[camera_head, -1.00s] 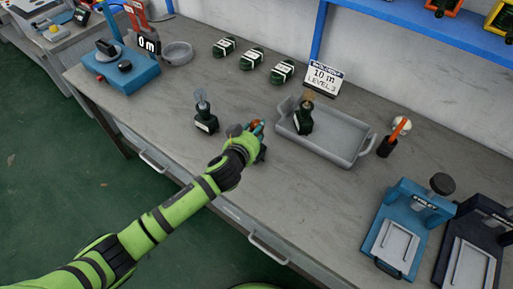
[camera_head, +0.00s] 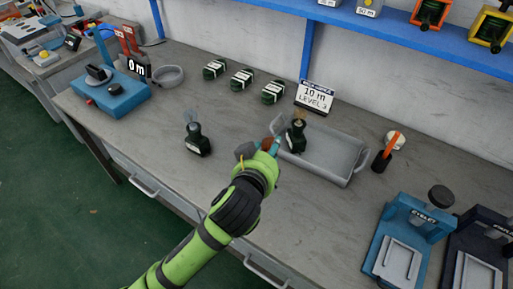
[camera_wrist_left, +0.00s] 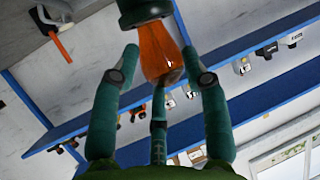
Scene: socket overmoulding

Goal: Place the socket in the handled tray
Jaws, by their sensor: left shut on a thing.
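My left gripper (camera_head: 262,148) is at the left end of the grey handled tray (camera_head: 345,178), seen in the head view. It is shut on a socket with a translucent orange part (camera_wrist_left: 162,58), which sits between the fingers in the left wrist view. Its dark green end (camera_wrist_left: 143,10) is cut off by the top edge there. In the head view only a brownish bit of it (camera_head: 266,143) shows. A dark green labelled piece with an amber top (camera_head: 296,138) stands at the tray's left end. My right gripper is not in view.
A similar dark green piece with a clear top (camera_head: 197,142) stands on the bench left of my gripper. A sign (camera_head: 316,97) stands behind the tray. An orange-handled tool in a dark holder (camera_head: 383,158) stands right of it. The tray's right part looks empty.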

